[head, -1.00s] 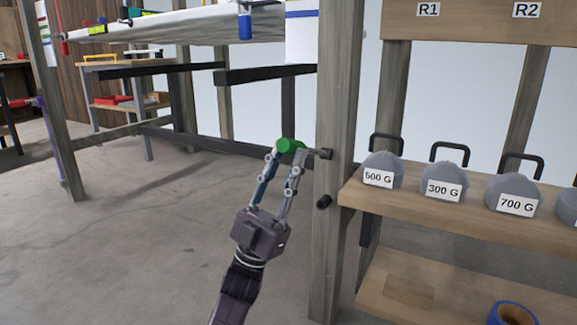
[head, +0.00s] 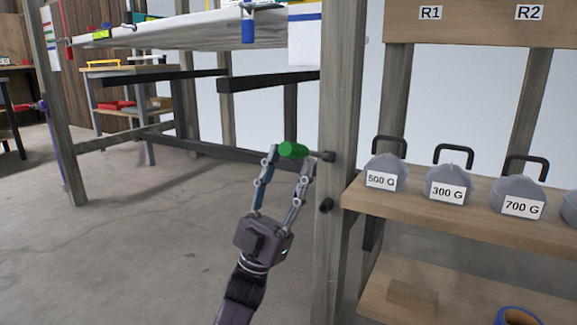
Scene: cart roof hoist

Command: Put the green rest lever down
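The green rest lever (head: 293,150) sticks out to the left from a dark pivot on the wooden post, roughly level in the head view. My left gripper (head: 290,154) is at the lever from below, with one finger on each side of its green end. The fingers are spread apart and look open; whether either one still touches the lever I cannot tell. My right gripper is not in view.
The wooden post (head: 340,120) stands right beside my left gripper, with a dark peg (head: 326,205) lower down. A shelf (head: 420,205) at the right bears several grey weights, including a 500 G weight (head: 386,172). The floor at the left is clear.

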